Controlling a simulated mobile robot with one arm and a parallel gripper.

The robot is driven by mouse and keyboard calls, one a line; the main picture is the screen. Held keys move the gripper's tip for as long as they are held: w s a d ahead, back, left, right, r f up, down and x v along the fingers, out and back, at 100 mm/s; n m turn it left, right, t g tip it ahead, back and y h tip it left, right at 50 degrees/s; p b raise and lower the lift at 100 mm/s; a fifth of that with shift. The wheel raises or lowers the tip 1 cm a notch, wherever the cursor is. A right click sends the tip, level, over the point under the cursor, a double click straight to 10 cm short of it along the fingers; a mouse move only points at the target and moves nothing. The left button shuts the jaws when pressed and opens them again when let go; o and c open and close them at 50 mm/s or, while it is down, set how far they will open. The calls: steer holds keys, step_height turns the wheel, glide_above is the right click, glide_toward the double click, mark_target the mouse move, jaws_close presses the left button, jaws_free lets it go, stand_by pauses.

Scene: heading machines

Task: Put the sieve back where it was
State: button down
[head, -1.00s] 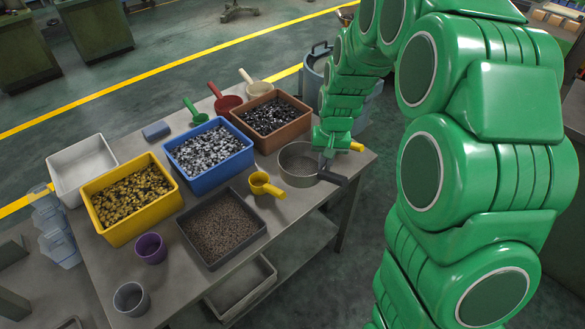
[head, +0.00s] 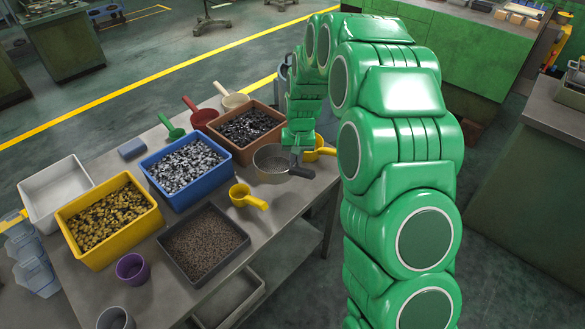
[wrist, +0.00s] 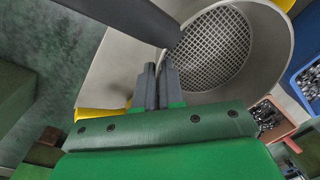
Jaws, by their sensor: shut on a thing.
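The sieve (head: 268,165) is a round, pale metal pan with a mesh bottom and a dark handle. It is at the table's back right part, in front of the brown crate. My gripper (head: 298,158) is above its handle side. In the wrist view, the sieve (wrist: 215,50) opens up beyond the fingertips, and its handle runs to the upper left. I cannot tell whether the sieve touches the table.
The brown crate (head: 221,148), blue crate (head: 184,202), yellow crate (head: 99,262) and dark tray (head: 205,277) crowd the table (head: 283,217). A yellow scoop (head: 242,196) lies left of the sieve; another yellow item (head: 322,153) is partly hidden behind my arm.

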steer(key=shift+w+a+f, duration=0.2)
steer(key=shift+w+f, duration=0.95)
steer(key=shift+f, duration=0.25)
steer(key=shift+w+a+f, duration=0.15)
steer(key=shift+w+f, duration=0.95)
steer(key=shift+f, duration=1.6)
steer(key=shift+f, duration=0.1)
steer(key=c, duration=1.2)
jaws_free()
steer(key=shift+c, duration=0.2)
